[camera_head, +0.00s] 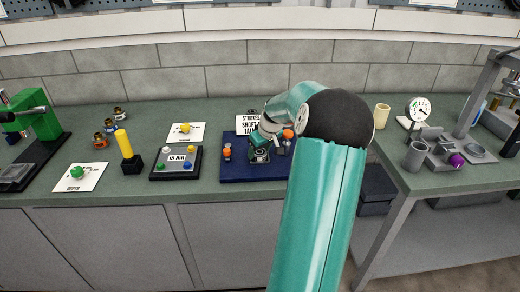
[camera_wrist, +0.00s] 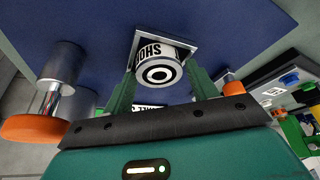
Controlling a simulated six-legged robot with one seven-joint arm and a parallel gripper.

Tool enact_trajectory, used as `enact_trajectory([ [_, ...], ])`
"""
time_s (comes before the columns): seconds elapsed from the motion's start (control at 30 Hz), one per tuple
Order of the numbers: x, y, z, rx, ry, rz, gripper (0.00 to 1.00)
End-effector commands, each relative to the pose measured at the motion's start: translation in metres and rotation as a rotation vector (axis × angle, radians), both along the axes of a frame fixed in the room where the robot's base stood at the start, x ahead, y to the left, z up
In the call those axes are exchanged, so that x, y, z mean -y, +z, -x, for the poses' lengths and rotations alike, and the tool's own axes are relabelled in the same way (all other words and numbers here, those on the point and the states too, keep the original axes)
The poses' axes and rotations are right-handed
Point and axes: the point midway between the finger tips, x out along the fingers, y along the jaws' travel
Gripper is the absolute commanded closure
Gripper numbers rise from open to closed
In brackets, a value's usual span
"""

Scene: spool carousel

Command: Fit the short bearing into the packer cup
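My gripper (camera_wrist: 163,75) points down over the blue mat (camera_head: 236,170). In the wrist view, its two green fingers stand apart on either side of a short pale cylinder with a dark ring on its end (camera_wrist: 160,71), apparently the short bearing. The cylinder is at a square metal-rimmed holder (camera_wrist: 187,44) on the mat, perhaps the packer cup. I cannot tell whether it is seated or whether the fingers touch it. In the head view, my arm partly hides this spot.
Left of the fingers is a metal post with an orange disc (camera_wrist: 33,129). A lettered card (camera_head: 247,124) stands behind the mat. A dark button box (camera_head: 176,173) and a yellow post (camera_head: 123,143) are left. A grey cup (camera_head: 415,156) and dial gauge (camera_head: 419,109) are right.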

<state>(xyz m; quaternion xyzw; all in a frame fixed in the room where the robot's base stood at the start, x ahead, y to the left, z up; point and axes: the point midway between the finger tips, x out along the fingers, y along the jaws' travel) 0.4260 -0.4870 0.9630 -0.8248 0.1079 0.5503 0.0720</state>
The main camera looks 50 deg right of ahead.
Motion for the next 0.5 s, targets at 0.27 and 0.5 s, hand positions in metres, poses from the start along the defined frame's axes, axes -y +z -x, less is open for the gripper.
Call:
enact_trajectory([
  [0.27, 0.000, 0.000, 0.000, 0.000, 0.000, 0.000, 0.30],
  [0.5, 0.000, 0.014, 0.004, 0.000, -0.002, 0.004, 0.30],
])
